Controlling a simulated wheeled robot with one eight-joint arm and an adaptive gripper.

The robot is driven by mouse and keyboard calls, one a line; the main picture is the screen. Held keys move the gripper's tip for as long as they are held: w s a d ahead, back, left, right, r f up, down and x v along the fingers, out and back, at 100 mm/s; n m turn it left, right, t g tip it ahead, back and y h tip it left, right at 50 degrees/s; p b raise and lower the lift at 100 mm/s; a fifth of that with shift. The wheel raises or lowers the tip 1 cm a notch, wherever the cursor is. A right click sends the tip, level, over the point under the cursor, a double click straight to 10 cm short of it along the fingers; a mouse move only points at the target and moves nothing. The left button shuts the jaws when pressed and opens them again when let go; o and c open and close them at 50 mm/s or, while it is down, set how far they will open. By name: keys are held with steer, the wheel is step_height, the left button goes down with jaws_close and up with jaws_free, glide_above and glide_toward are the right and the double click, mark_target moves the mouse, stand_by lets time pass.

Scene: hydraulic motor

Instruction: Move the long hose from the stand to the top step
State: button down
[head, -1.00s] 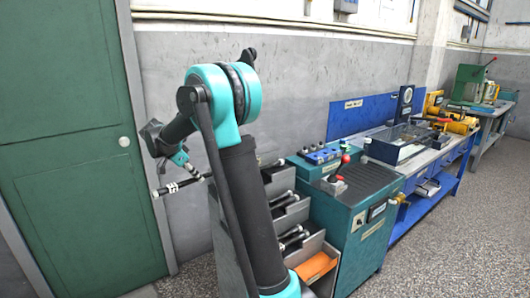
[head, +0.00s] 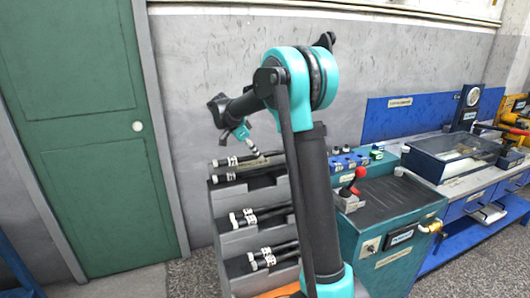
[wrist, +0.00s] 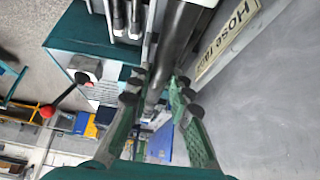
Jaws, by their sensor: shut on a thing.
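My gripper (head: 258,156) is above the top step of the grey stepped stand (head: 224,200), partly hidden behind my arm in the head view. In the wrist view my gripper (wrist: 155,95) is shut on a long dark hose (wrist: 178,35), which runs between its fingers. The hose's white-banded end (head: 230,160) shows left of the gripper at top-step height. I cannot tell whether it touches the step. In the wrist view two other hoses (wrist: 127,15) lie beside it, apart from it. A plate reading "Hose" (wrist: 228,38) is close on its right.
More black hoses with white bands lie on the middle step (head: 245,217) and lower step (head: 262,262). A teal cabinet (head: 380,225) with a red-knobbed lever (head: 358,180) stands right of the stand. The green door (head: 80,140) is left, with clear floor before it.

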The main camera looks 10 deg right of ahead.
steer(key=shift+f, duration=4.1)
steer(key=shift+f, duration=0.65)
steer(key=c, duration=1.3)
jaws_free()
steer(key=v, duration=1.2)
steer(key=shift+s, duration=0.15)
steer(key=s+d+f+n+y, duration=0.2)
steer(key=s+d+f+n, duration=0.25)
steer(key=s, duration=0.35)
steer(key=s+d+f+n+y, duration=0.25)
steer(key=s+d+n, duration=0.2)
steer(key=s, duration=0.35)
steer(key=s+f+n+t, duration=0.1)
steer(key=s+f+n, duration=0.1)
steer(key=s, duration=0.3)
steer(key=s+d+f+n+t+y, duration=0.1)
steer(key=s+f+n, duration=0.1)
steer(key=s+f, duration=0.2)
steer(key=s+d+f+n+t+y, duration=0.1)
steer(key=s+f+n, duration=0.1)
steer(key=s, duration=0.6)
steer(key=shift+s+d+f+n, duration=0.1)
steer(key=shift+d+f+n, duration=0.1)
steer(key=shift+f, duration=0.25)
steer(key=shift+s+d+f+n, duration=0.1)
steer(key=shift+f+n, duration=0.1)
steer(key=shift+f, duration=0.25)
